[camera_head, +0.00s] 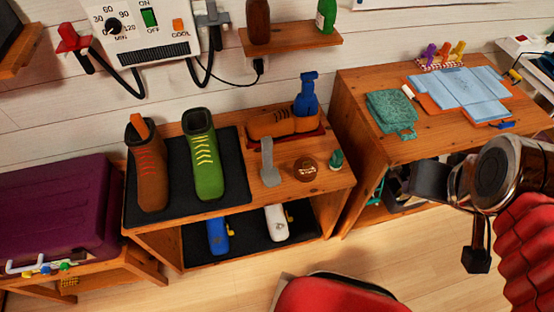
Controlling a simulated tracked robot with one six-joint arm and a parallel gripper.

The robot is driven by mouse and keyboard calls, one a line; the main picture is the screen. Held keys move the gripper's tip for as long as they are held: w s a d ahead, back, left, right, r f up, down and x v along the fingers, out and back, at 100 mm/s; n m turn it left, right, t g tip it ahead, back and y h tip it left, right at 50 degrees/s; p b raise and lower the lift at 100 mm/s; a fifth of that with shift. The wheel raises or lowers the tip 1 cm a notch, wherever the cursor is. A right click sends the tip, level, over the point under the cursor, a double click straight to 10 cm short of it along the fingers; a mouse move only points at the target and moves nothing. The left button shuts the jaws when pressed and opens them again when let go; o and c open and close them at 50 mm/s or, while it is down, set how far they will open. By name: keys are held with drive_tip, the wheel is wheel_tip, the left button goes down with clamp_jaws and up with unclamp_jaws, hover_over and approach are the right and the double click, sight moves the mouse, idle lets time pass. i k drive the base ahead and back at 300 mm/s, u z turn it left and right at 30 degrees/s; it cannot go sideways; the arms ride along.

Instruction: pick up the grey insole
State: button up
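The grey insole (268,166) is a slim, flat-looking grey shape on the wooden bench (340,181). It is just right of the black mat, below a brown shoe and left of a round brown tin. It is unobstructed in this view. My gripper (399,184) is far to the right of it, at the end of my silver and grey arm, in front of the right-hand table. Its fingers are small and dark against the shadowed shelf, so its opening does not show clearly. The insole is apart from my gripper.
A brown boot (150,175) and a green boot (206,160) stand on the black mat (133,206). The tin (306,169) and a small green item (336,160) are right of the insole. The brown shoe (270,124) and a blue tool (307,95) stand behind.

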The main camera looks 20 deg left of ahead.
sight(270, 175)
drive_tip(key=z, duration=0.05)
drive_tip(key=k, duration=1)
drive_tip(key=u, duration=1.55)
drive_tip(key=i, duration=1)
drive_tip(key=u, duration=0.05)
